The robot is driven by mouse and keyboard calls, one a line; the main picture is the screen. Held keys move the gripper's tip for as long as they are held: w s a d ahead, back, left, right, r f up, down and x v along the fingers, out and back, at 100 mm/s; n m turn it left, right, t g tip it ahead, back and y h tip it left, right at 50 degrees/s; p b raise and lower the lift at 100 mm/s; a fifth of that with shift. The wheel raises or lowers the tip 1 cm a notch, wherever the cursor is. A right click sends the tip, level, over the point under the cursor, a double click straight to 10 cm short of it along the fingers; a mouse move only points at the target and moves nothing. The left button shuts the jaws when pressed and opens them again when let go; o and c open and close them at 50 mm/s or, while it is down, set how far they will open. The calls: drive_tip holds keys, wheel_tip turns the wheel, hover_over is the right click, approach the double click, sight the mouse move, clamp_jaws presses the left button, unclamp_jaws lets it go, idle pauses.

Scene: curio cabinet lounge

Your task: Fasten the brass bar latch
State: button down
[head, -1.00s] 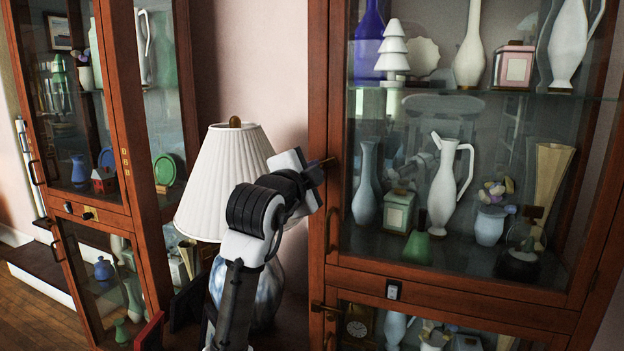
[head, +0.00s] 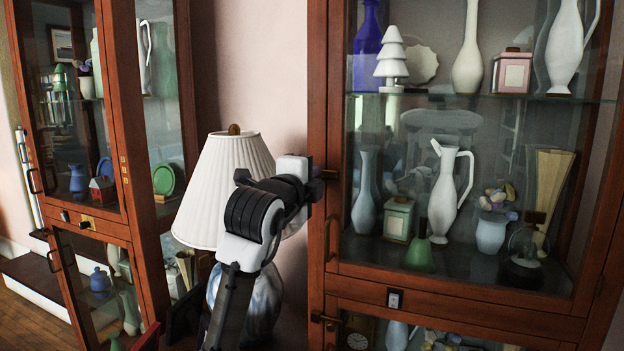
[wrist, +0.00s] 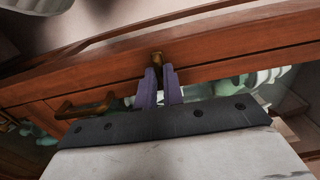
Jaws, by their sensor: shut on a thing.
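The brass bar latch (head: 328,174) is on the left frame of the right cabinet's upper glass door. It lies about level in the head view. My gripper (head: 316,173) is at its left end, and my wrist hides part of the latch. In the wrist view, the two purple-grey fingers of my gripper (wrist: 160,82) are close together on the brass latch (wrist: 157,58), with its end showing beyond the tips. The latch's fixing and any catch are hard to make out.
A curved door handle (head: 329,238) sits below the latch; it also shows in the wrist view (wrist: 88,105). A second brass latch (head: 322,318) is on the lower door. A white lamp (head: 222,190) stands close behind my arm.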

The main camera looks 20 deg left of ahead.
drive_tip(key=c, duration=1.5)
unclamp_jaws()
drive_tip(key=s, duration=0.4)
drive_tip(key=s+b, duration=0.1)
drive_tip(key=s, duration=0.4)
drive_tip(key=s+b, duration=0.1)
drive_tip(key=s, duration=0.4)
drive_tip(key=shift+a, duration=0.25)
